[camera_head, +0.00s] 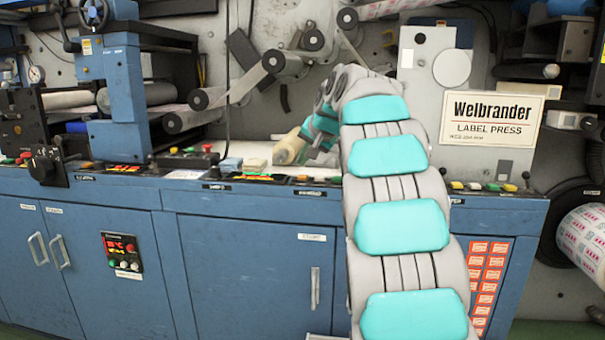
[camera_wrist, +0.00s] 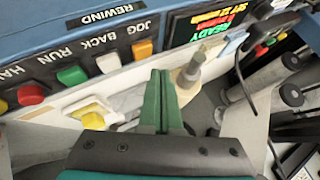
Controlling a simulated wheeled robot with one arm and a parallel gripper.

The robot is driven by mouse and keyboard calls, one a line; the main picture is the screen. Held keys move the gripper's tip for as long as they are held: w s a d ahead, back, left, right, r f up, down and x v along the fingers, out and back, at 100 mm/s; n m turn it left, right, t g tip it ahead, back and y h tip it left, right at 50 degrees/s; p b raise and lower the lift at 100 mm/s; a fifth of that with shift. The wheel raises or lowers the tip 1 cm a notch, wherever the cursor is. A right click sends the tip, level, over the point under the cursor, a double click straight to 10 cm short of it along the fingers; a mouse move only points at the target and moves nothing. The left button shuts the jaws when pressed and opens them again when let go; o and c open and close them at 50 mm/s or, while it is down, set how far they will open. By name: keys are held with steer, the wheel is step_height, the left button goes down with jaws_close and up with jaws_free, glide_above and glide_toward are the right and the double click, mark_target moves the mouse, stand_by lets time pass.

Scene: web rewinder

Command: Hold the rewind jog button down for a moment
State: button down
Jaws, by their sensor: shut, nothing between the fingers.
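The rewind jog button (camera_wrist: 142,49) is an orange-tan cap under the word JOG in the wrist view, at the right end of the row below the REWIND label (camera_wrist: 103,17). My gripper (camera_wrist: 160,73) has its green fingers pressed together and empty. In the picture, the fingertips lie just below and slightly right of the jog button, with a small gap between them; I cannot tell the depth. In the head view my arm reaches over the console, and the fingertips and jog button cannot be made out there.
White BACK (camera_wrist: 109,63), green RUN (camera_wrist: 72,75) and red (camera_wrist: 30,93) buttons sit left of jog. A lit display (camera_wrist: 205,30) is to its right. A tan-and-grey knob-like part (camera_wrist: 188,73) stands close right of the fingers. A yellow piece (camera_wrist: 91,112) lies lower left.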

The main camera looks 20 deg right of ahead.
mark_target(303, 177)
steer(key=shift+r+p, duration=1.05)
steer(key=shift+r, duration=0.95)
steer(key=s+a+f+n+g, duration=0.2)
steer(key=s+a+f+g, duration=0.1)
steer(key=s+a+f, duration=0.65)
steer(key=s+a+f+n+g, duration=0.1)
steer(key=s+a+f+g, duration=0.35)
steer(key=s, duration=0.75)
steer(key=s+a+f+n+g, duration=0.1)
steer(key=s+a+f+n, duration=0.1)
steer(key=s+f, duration=0.3)
steer(key=s+a+f+n+g, duration=0.1)
steer(key=s+f, duration=0.5)
steer(key=s, duration=0.8)
steer(key=s+a+f+n+g, duration=0.1)
steer(key=s+a+f+n, duration=0.1)
steer(key=s+f, duration=0.4)
steer(key=s+a, duration=0.1)
steer(key=s, duration=0.3)
steer(key=shift+a+n, duration=0.15)
steer(key=shift+n, duration=0.15)
steer(key=shift+g, duration=0.25)
